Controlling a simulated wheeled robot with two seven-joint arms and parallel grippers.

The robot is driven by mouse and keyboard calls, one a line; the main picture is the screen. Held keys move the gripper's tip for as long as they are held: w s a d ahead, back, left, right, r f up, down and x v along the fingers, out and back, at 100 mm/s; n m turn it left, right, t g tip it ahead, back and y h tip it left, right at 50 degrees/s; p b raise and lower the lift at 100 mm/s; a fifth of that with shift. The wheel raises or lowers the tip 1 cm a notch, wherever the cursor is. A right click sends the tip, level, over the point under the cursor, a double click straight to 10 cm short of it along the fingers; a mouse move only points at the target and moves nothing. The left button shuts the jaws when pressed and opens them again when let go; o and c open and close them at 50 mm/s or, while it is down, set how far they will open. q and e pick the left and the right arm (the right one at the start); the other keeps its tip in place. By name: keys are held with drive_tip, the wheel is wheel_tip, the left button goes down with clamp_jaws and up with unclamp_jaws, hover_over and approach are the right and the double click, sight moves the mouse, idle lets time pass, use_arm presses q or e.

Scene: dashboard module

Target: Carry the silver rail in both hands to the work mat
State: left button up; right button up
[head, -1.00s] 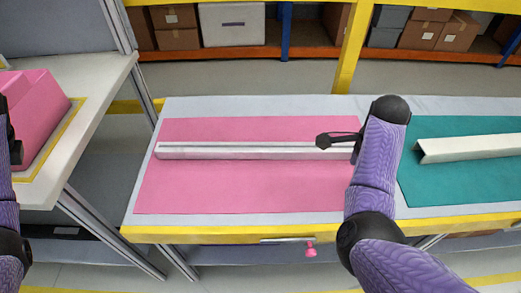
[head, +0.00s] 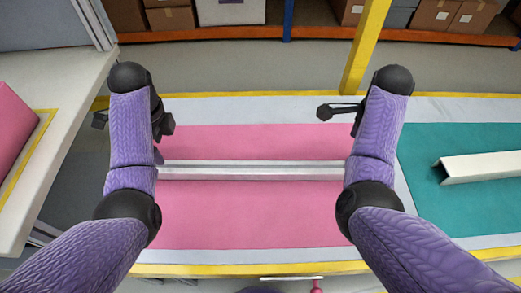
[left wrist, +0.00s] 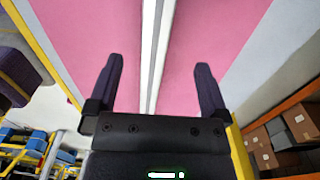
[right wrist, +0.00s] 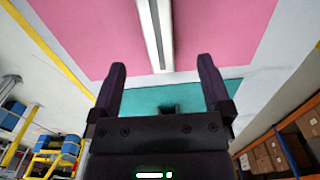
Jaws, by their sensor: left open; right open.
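The silver rail (head: 250,171) lies lengthwise across the pink mat (head: 250,220); my arms cover both its ends in the head view. My left gripper (head: 136,122) is open and empty at the rail's left end. In the left wrist view the rail (left wrist: 150,45) runs between its spread fingers (left wrist: 159,63), apart from both. My right gripper (head: 343,110) is open at the rail's right end. In the right wrist view the rail (right wrist: 157,35) ends just ahead of the open fingers (right wrist: 162,62), in line with their gap. A teal mat (head: 460,215) lies to the right.
A cream angled rail (head: 485,166) lies on the teal mat. A pink bin (head: 15,135) stands on a white table (head: 60,120) at left. Shelves with cardboard boxes (head: 470,18) and a yellow post (head: 365,45) stand behind. The bench edge (head: 250,267) is yellow.

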sight(173, 166)
use_arm(q)
drive_tip(key=shift+s, duration=0.25)
use_arm(e)
drive_tip(key=shift+s, duration=0.25)
use_arm(q)
wheel_tip(173, 166, down, 10)
drive_tip(key=shift+r, duration=0.1)
use_arm(e)
wheel_tip(173, 166, down, 10)
drive_tip(key=shift+r, duration=0.1)
use_arm(q)
clamp_jaws()
use_arm(e)
clamp_jaws()
